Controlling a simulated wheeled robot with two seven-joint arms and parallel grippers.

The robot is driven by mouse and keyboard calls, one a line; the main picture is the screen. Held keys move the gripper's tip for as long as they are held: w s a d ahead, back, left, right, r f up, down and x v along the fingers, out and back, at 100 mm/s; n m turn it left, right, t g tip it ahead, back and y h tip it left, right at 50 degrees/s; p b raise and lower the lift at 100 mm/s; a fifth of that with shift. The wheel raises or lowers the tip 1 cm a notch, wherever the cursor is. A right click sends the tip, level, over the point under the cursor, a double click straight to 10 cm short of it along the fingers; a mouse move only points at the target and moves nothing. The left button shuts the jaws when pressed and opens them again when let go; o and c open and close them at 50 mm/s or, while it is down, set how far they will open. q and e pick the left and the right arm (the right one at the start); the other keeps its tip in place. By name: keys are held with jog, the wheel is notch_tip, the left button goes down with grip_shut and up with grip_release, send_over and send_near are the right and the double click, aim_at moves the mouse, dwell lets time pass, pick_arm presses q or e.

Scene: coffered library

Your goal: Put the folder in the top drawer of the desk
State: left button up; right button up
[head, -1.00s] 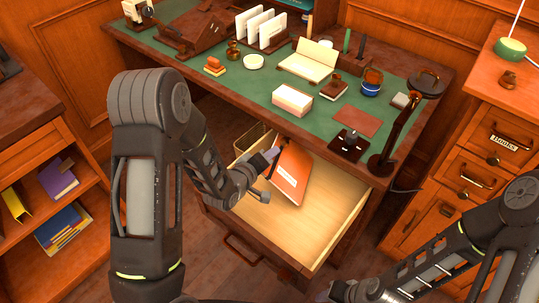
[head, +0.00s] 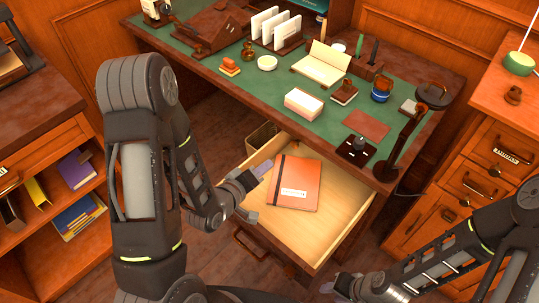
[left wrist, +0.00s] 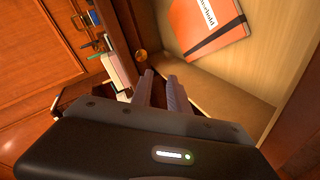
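The orange folder (head: 300,174), with a dark elastic band and a white label, lies flat inside the open drawer (head: 338,215) of the desk (head: 215,62). It touches nothing of mine. In the left wrist view the folder (left wrist: 205,22) lies beyond the fingers on the pale drawer floor. My left gripper (head: 257,192) is open and empty, by the left side of the drawer, left of the folder. Its fingers (left wrist: 160,90) show apart in the left wrist view. My right gripper (head: 328,287) is low, in front of the drawer; its finger opening is too small to judge.
The green desktop carries a white box (head: 304,103), a lamp (head: 408,130) and several other items. A wire basket (head: 262,137) stands behind the drawer's left side. A drawer cabinet (head: 470,180) is at right, a bookshelf (head: 50,190) at left.

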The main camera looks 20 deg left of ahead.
jog(key=shift+r+p, duration=0.85)
jog(key=shift+r, duration=0.6)
dwell(0.5)
